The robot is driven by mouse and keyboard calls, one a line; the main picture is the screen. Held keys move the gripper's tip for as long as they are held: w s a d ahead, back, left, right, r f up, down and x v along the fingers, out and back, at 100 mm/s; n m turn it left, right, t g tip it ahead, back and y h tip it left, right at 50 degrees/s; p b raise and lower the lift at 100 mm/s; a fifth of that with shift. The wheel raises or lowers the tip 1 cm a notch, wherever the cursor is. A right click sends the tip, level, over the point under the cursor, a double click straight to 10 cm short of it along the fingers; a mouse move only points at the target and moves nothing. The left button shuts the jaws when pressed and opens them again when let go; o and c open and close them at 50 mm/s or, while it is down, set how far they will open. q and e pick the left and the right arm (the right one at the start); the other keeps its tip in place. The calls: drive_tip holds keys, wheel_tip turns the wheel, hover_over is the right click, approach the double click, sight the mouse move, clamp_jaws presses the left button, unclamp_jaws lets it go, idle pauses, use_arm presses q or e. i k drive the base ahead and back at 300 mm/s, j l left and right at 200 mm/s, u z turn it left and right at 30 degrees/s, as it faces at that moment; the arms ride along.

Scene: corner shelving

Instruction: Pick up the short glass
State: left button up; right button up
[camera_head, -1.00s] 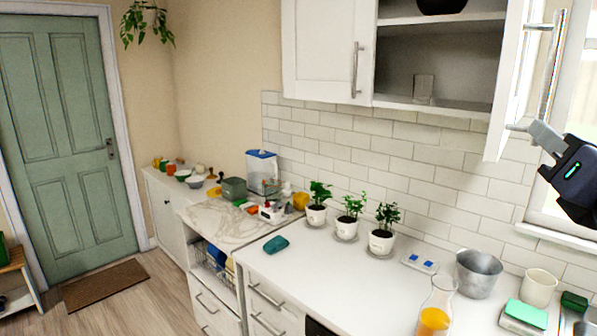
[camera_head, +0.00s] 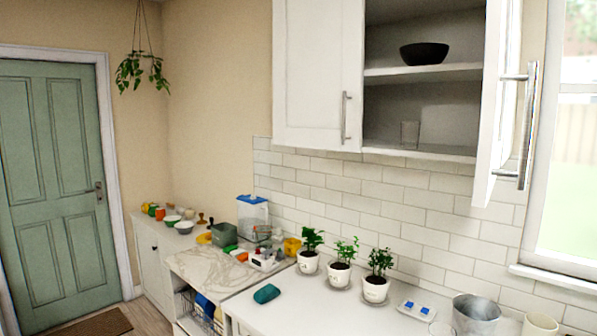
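The short glass (camera_head: 410,134) is a small clear tumbler. It stands upright on the lower shelf of the open wall cabinet (camera_head: 419,152), in the head view right of centre. Nothing touches it. Neither of my grippers is in the head view now, so I cannot see how they stand relative to the glass.
The cabinet's right door (camera_head: 502,100) stands open beside the window; its left door (camera_head: 318,75) is shut. A dark bowl (camera_head: 424,53) is on the upper shelf. Several potted plants (camera_head: 340,268), a teal cloth (camera_head: 266,293) and a metal bucket (camera_head: 474,316) are on the counter.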

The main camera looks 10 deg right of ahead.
sight(409, 131)
drive_tip(key=l+z, duration=0.15)
drive_tip(key=z, duration=0.25)
drive_tip(key=l+z, duration=0.15)
drive_tip(key=z, duration=0.25)
drive_tip(key=l+z, duration=0.1)
drive_tip(key=z, duration=0.3)
drive_tip(key=i, duration=0.05)
